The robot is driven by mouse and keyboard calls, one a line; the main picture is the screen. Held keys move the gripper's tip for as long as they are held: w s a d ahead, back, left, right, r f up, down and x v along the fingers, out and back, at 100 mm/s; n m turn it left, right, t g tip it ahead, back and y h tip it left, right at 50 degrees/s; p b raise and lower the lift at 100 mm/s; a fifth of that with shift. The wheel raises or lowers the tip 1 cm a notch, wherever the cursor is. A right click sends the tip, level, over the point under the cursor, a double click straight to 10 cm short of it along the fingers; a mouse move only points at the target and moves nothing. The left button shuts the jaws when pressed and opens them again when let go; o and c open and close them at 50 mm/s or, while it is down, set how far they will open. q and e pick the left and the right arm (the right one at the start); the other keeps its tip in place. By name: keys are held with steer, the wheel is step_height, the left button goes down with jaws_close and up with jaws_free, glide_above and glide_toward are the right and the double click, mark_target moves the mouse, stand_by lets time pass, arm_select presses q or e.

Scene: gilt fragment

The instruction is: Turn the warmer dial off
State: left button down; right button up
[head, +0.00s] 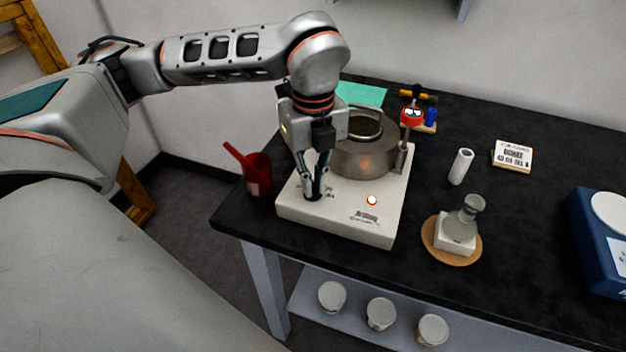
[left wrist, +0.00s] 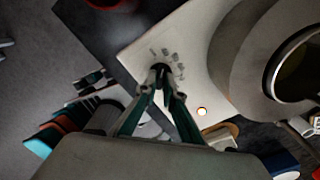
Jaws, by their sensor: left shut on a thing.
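The warmer (head: 343,224) is a white box on the black table, with a round metal pot holder on top. Its dial (head: 311,195) is small and black and sits on the left part of the white top, mostly covered by my fingers. My left gripper (head: 316,193) points down and is shut on the dial. In the left wrist view the fingertips (left wrist: 161,76) close around the dark dial, beside printed marks on the white top. A small lit lamp (head: 372,200) glows on the warmer, and it also shows in the left wrist view (left wrist: 202,111). My right gripper is not in view.
Several tubs sit on the shelf below.

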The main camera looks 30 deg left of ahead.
mark_target(314, 186)
arm_select(q)
steer(key=n, duration=0.5)
steer(key=shift+n, duration=0.7)
steer(key=c, duration=2.2)
jaws_free()
steer(key=shift+o, duration=0.2)
step_height(314, 186, up, 12)
